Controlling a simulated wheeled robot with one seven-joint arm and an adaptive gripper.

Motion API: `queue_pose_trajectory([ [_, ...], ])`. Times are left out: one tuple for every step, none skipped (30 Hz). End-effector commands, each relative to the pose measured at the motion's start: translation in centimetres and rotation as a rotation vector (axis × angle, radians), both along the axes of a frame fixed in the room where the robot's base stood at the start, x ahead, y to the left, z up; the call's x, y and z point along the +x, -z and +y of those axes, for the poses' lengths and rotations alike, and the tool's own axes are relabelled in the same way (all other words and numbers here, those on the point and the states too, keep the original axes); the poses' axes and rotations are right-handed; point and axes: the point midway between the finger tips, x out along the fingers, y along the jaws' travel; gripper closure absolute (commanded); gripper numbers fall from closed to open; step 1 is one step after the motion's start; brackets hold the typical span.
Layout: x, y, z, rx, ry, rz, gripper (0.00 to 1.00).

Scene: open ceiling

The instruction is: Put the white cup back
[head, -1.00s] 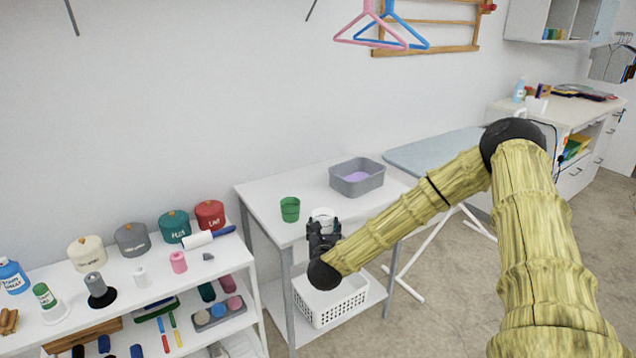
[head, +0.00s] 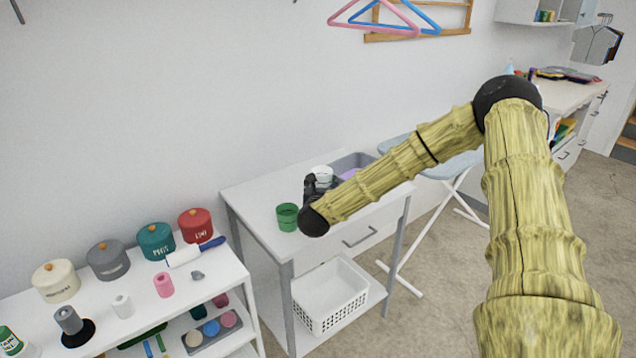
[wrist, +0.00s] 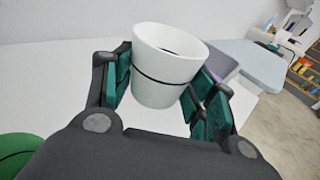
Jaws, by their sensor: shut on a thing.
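The white cup (wrist: 168,62) has a thin dark band and is held between the fingers of my gripper (wrist: 165,90) in the wrist view. In the head view the cup (head: 322,173) shows just above my gripper (head: 318,184), over the white table (head: 262,205). The cup is nearly upright, slightly tilted in the wrist view. My gripper is shut on it. Whether its base is clear of the tabletop is hard to tell in the head view.
A green cup (head: 287,217) stands on the table just left of my gripper. A grey bin (head: 352,161) is behind the cup to the right. A white basket (head: 330,295) sits on the lower shelf. A shelf with several canisters (head: 155,241) stands at left.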

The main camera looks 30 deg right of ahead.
Motion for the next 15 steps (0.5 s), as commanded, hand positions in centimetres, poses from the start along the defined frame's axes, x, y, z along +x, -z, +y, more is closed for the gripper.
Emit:
queue_pose_trajectory([
  [0.2, 0.5, 0.4, -0.002, -0.005, 0.001, 0.74],
  [0.3, 0.8, 0.5, -0.002, -0.007, 0.002, 0.74],
  [0.4, 1.2, 0.6, -0.002, -0.009, 0.003, 0.74],
  [0.4, 1.4, 0.7, -0.002, -0.009, 0.003, 0.74],
  [0.4, 1.7, 0.7, -0.002, -0.010, 0.003, 0.74],
  [0.4, 2.1, 0.7, -0.003, -0.010, 0.002, 0.74],
  [0.4, 2.4, 0.7, -0.002, -0.010, 0.002, 0.74],
  [0.4, 2.6, 0.7, -0.002, -0.010, 0.003, 0.74],
  [0.4, 3.0, 0.7, -0.002, -0.010, 0.003, 0.74],
  [0.4, 3.3, 0.7, -0.003, -0.009, 0.004, 0.74],
  [0.4, 3.6, 0.7, -0.003, -0.009, 0.004, 0.74],
  [0.3, 3.9, 0.7, -0.002, -0.009, 0.003, 0.74],
  [0.3, 4.2, 0.7, -0.002, -0.009, 0.002, 0.74],
  [0.3, 4.4, 0.6, -0.002, -0.009, 0.002, 0.74],
  [0.3, 4.7, 0.6, -0.002, -0.008, 0.002, 0.74],
])
